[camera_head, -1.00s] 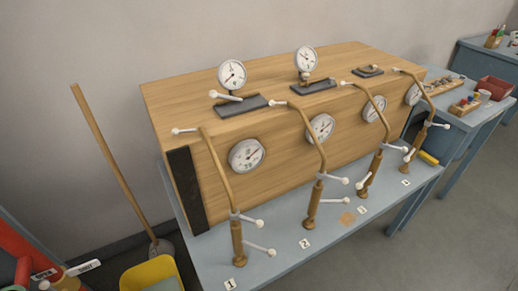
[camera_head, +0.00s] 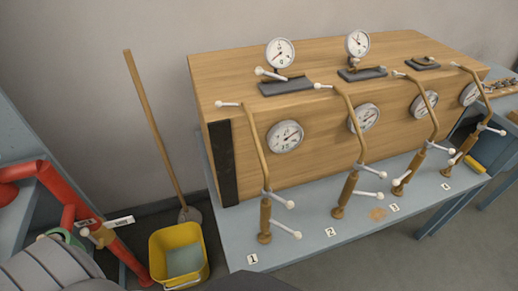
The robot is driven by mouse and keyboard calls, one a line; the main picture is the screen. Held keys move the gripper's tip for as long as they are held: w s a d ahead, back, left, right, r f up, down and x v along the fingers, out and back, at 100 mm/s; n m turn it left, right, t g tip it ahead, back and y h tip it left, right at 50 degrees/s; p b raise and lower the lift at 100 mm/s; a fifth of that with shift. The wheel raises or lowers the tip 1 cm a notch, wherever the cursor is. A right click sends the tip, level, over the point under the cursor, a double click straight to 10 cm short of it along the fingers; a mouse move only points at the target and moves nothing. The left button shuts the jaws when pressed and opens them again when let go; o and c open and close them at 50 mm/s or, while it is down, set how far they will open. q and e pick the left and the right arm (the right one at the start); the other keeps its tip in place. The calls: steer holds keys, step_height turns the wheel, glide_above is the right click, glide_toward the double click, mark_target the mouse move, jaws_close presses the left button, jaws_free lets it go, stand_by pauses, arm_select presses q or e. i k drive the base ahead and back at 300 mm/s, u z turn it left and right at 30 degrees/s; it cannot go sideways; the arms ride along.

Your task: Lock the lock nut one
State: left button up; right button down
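The brass stand marked with a "1" label (camera_head: 253,258) is at the left end of the blue bench. Its brass post (camera_head: 265,215) stands upright, and a bent brass pipe (camera_head: 259,150) rises from it along the wooden box. A white-ended upper lever (camera_head: 281,200) and a lower white lever (camera_head: 286,230) stick out to the right of the post. Another white lever (camera_head: 230,104) is at the pipe's top. Which of these is lock nut one, I cannot tell. Neither of my grippers is in view.
Similar stands, including stand 2 (camera_head: 346,194), continue to the right. The wooden box (camera_head: 330,95) with gauges backs the bench (camera_head: 310,242). A yellow bucket (camera_head: 178,231) and a wooden-handled tool (camera_head: 153,125) stand left of it. Red pipework (camera_head: 62,195) is at far left.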

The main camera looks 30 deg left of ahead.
mark_target(290, 205)
steer(key=z, duration=1.3)
steer(key=k, duration=0.95)
steer(key=u, duration=1.4)
steer(key=i, duration=0.5)
steer(key=u, duration=0.1)
